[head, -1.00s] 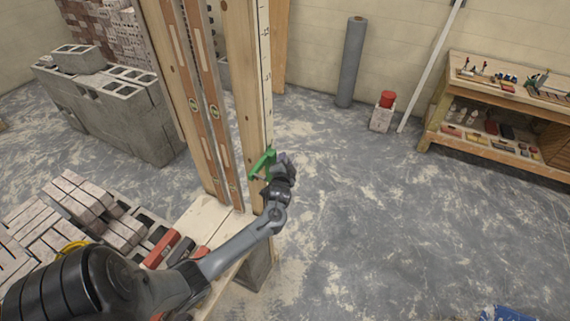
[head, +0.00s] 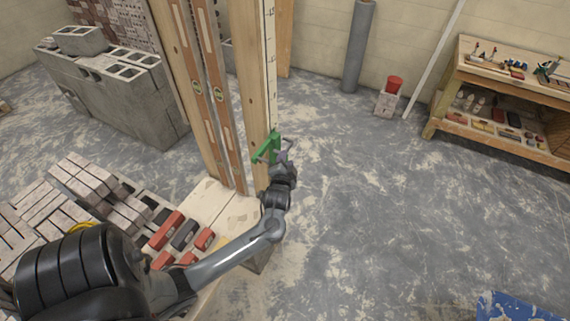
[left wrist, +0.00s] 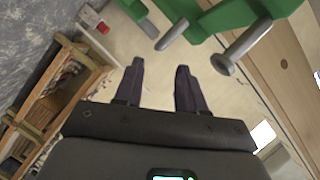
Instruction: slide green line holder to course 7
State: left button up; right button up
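The green line holder (head: 267,148) sits on the wooden post (head: 256,85), beside its marked scale strip (head: 270,60). In the left wrist view the green line holder (left wrist: 235,14) is at the top right, with metal pins sticking out. My left gripper (head: 284,152) is close to the holder's right side in the head view. In the left wrist view my left gripper (left wrist: 158,68) has its two dark fingers apart, with nothing between them. The holder lies beyond the fingertips, up and to the right. My right gripper is not in view. I cannot read the course numbers.
Two spirit levels (head: 219,95) stand left of the scale strip. Bricks (head: 95,190) and red and dark blocks (head: 185,235) lie at the lower left. Grey concrete blocks (head: 110,95) stand behind. A workbench (head: 500,105) is at the right.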

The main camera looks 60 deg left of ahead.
pick_arm(q)
jog(key=shift+v, duration=0.85)
jog(key=s+d+f+m+h, duration=0.1)
jog(key=s+d+f, duration=0.1)
jog(key=s+f, duration=0.2)
jog(key=s+d+m+g+h, duration=0.1)
jog(key=s+d+h, duration=0.25)
jog(key=d, duration=0.45)
jog(key=s+d+f+h, duration=0.15)
jog(key=d+h, duration=0.25)
jog(key=d, duration=0.5)
jog(key=s+d+m+g+h, duration=0.1)
jog(key=s+d+h, duration=0.25)
jog(key=d, duration=0.45)
jog(key=s+d+r+n+g, duration=0.1)
jog(key=s+d+r+g, duration=0.15)
jog(key=s+d, duration=0.3)
notch_tip(320, 180, up, 13)
jog(key=s+a+n+g+p, duration=0.1)
jog(key=p, duration=1.3)
jog(key=shift+r, duration=0.15)
